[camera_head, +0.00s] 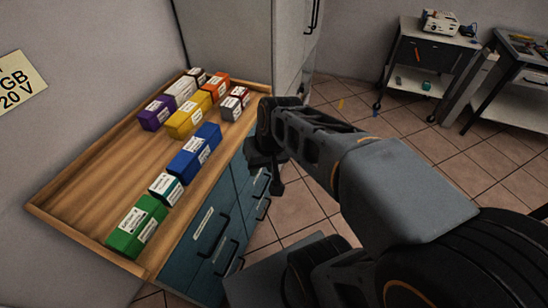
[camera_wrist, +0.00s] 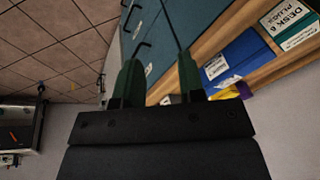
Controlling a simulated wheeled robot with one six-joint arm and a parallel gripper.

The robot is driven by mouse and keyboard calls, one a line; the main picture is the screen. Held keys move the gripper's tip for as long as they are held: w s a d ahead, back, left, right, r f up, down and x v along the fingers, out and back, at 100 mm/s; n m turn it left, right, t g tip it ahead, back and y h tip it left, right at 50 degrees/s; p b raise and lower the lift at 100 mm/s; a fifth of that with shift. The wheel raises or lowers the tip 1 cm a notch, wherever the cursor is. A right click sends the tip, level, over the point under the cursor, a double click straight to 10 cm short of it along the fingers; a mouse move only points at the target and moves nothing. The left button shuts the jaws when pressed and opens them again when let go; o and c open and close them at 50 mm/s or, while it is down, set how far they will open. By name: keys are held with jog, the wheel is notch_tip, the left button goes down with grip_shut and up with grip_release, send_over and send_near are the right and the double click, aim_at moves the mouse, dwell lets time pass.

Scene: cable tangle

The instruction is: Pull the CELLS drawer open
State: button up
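The teal drawer fronts (camera_head: 213,215) sit under the wooden counter, with black bar handles (camera_head: 222,233) and small white labels (camera_head: 203,222). The labels are too small to read, so I cannot tell which drawer is CELLS. All visible drawers look shut. My gripper (camera_head: 263,168) is beside the right-hand drawers in the head view, partly hiding them. In the wrist view my gripper (camera_wrist: 160,68) shows two dark green fingers spread apart with nothing between them. Teal fronts (camera_wrist: 152,25) and a black handle (camera_wrist: 142,48) lie beyond the fingertips, apart from them.
The counter (camera_head: 95,185) holds several labelled boxes, including a green box (camera_head: 137,225) and a blue box (camera_head: 195,152). A tall grey cabinet (camera_head: 290,45) stands behind its far end. Tiled floor (camera_head: 300,205) is open to the right. A cart (camera_head: 425,60) stands further back.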

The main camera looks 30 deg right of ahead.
jog(key=w+d+f+m+t+y+b, duration=0.1)
jog(key=w+d+f+m+y+b, duration=0.15)
jog(key=w+f+b, duration=0.4)
jog(key=w+d+f+m+y+b, duration=0.2)
jog(key=w+d+f+y+b, duration=0.15)
jog(key=f+b, duration=0.55)
jog(key=w+d+f+m+t+y+b, duration=0.1)
jog(key=w+d+f+m+t+b, duration=0.1)
jog(key=w+d+f+t+b, duration=0.4)
jog(key=w+d+f+m+t+y+b, duration=0.2)
jog(key=w+d+f+b, duration=0.15)
jog(key=d+f, duration=0.5)
jog(key=b+x, duration=0.1)
jog(key=x, duration=0.3)
jog(key=r+b+x, duration=0.1)
jog(key=x, duration=0.6)
jog(key=shift+w+r+b, duration=0.1)
jog(key=shift+w+b, duration=0.3)
jog(key=shift+w, duration=0.2)
jog(key=shift+c, duration=0.2)
grip_shut()
